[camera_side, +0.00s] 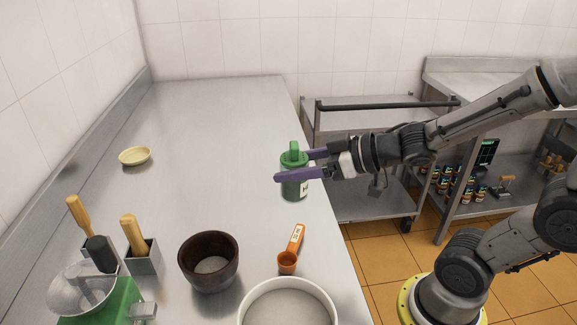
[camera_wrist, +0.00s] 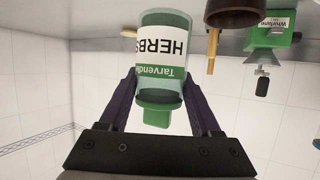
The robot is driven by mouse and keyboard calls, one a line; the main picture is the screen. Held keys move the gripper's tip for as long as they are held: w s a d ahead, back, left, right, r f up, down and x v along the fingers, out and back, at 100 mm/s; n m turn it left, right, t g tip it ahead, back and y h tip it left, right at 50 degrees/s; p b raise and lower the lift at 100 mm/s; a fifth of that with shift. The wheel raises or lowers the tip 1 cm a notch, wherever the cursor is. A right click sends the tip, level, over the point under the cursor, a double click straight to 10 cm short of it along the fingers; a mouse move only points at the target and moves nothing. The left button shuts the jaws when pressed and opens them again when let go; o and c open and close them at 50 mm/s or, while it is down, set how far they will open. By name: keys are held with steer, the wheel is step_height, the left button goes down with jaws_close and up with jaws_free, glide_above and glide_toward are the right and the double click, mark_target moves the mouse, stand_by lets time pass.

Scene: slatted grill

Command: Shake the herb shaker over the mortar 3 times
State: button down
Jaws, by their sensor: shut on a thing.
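The herb shaker (camera_side: 296,188) is a clear and green container with a green top and a white label. In the wrist view the herb shaker (camera_wrist: 165,45) shows upside down with "HERBS" on its label, as does the rest of that view. My gripper (camera_side: 293,166) is shut on its sides, and both purple fingers of my gripper (camera_wrist: 160,82) flank it. It is upright near the counter's right edge; I cannot tell whether its base touches the counter. The mortar (camera_side: 208,262), a dark brown bowl, stands nearer the camera, to its left, and shows partly in the wrist view (camera_wrist: 236,12).
An orange measuring scoop (camera_side: 296,245) lies right of the mortar. A large white bowl (camera_side: 328,290) is at the front. The back counter is clear.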

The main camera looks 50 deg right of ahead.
mark_target(294, 144)
steer(key=shift+r, duration=3.55)
steer(key=shift+r, duration=0.1)
